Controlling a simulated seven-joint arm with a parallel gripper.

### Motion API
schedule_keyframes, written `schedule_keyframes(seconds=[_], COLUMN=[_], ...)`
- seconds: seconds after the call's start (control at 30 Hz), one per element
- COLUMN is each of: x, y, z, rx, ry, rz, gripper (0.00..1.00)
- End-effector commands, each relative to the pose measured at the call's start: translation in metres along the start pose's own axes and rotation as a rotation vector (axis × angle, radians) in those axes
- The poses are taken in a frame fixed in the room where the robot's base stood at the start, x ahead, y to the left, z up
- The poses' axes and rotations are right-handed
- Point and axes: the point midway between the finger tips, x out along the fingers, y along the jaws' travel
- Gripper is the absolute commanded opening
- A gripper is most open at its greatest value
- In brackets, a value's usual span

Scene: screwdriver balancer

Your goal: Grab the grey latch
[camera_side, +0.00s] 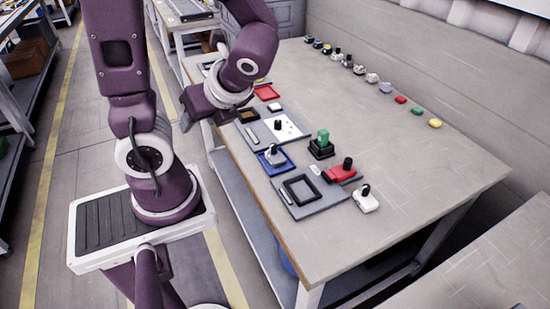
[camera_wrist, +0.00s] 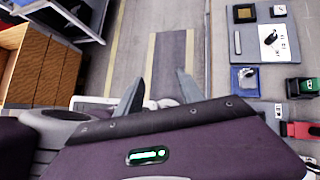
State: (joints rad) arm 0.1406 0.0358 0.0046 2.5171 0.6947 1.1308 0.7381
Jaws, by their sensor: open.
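A grey knob-like piece (camera_side: 273,152), which may be the grey latch, sits in a blue tray (camera_side: 284,167) near the table's front edge; it also shows in the wrist view (camera_wrist: 246,74) at right. A thin light-grey bar (camera_side: 252,135) lies on the grey board beside it; I cannot tell for sure which is the latch. My gripper (camera_wrist: 160,88) is open and empty, its two fingers apart over the floor in the wrist view. It is left of the table edge, clear of both pieces. In the side view its fingertips are hard to make out.
A white card with a black piece (camera_side: 279,126), a green block in a black holder (camera_side: 322,143), a red piece (camera_side: 341,173) and a white piece with a black knob (camera_side: 365,199) stand nearby. Several small parts line the table's back. The table's middle (camera_side: 400,160) is clear.

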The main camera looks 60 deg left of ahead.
Motion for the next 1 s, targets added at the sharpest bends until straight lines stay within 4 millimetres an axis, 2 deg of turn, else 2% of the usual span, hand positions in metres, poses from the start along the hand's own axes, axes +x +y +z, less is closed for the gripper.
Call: schedule_keyframes(seconds=[0.03, 0.1, 0.17, 0.23, 0.27, 0.33, 0.4, 0.5, 0.53, 0.6, 0.7, 0.87, 1.0], x=[0.013, 0.025, 0.032, 0.039, 0.042, 0.053, 0.069, 0.098, 0.106, 0.122, 0.135, 0.147, 0.162], y=[-0.008, -0.029, -0.055, -0.090, -0.106, -0.141, -0.170, -0.190, -0.192, -0.194, -0.193, -0.207, -0.229], z=[0.013, 0.034, 0.044, 0.045, 0.041, 0.021, -0.011, -0.059, -0.071, -0.094, -0.111, -0.111, -0.108], rx=[0.257, 0.659, 1.006, 1.410, 1.580, 1.976, 2.340, 2.755, -2.677, -2.500, -2.371, -2.353, -2.359], ry=[-0.144, -0.351, -0.517, -0.701, -0.778, -0.953, -1.115, -1.310, 1.275, 1.196, 1.143, 1.134, 1.135], rz=[0.044, 0.110, 0.180, 0.277, 0.323, 0.438, 0.553, 0.695, -0.683, -0.651, -0.622, -0.617, -0.618], gripper=[0.45, 0.45, 0.45, 0.45, 0.45, 0.45, 0.45, 0.45, 0.45, 0.45, 0.45, 0.45, 0.45])
